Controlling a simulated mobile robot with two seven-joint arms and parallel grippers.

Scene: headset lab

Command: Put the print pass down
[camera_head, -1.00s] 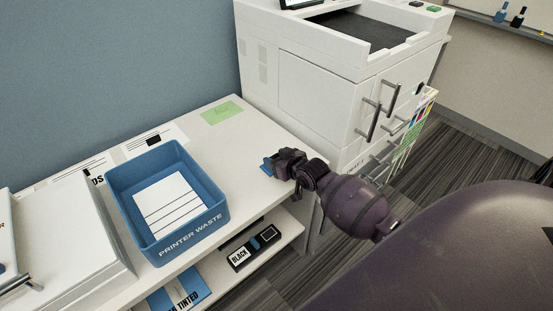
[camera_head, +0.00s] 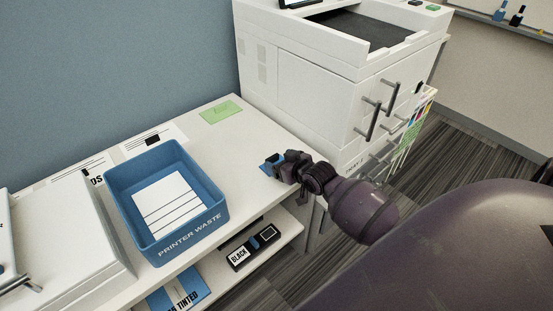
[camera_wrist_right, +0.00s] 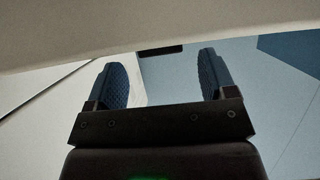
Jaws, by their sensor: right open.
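My right gripper (camera_head: 272,166) is over the right end of the white table, its blue fingertips pointing left. In the right wrist view the two blue finger pads (camera_wrist_right: 162,62) stand wide apart, with nothing held between them. I cannot tell for sure which thing is the print pass. A flat green card (camera_head: 221,110) lies at the table's back right, apart from the gripper. My left gripper is not in view.
The white table (camera_head: 245,150) has a blue printer waste bin (camera_head: 218,215) with paper inside. A black cartridge box (camera_head: 252,248) is on the shelf below. A large white printer (camera_head: 315,80) stands right. The tabletop between bin and gripper is clear.

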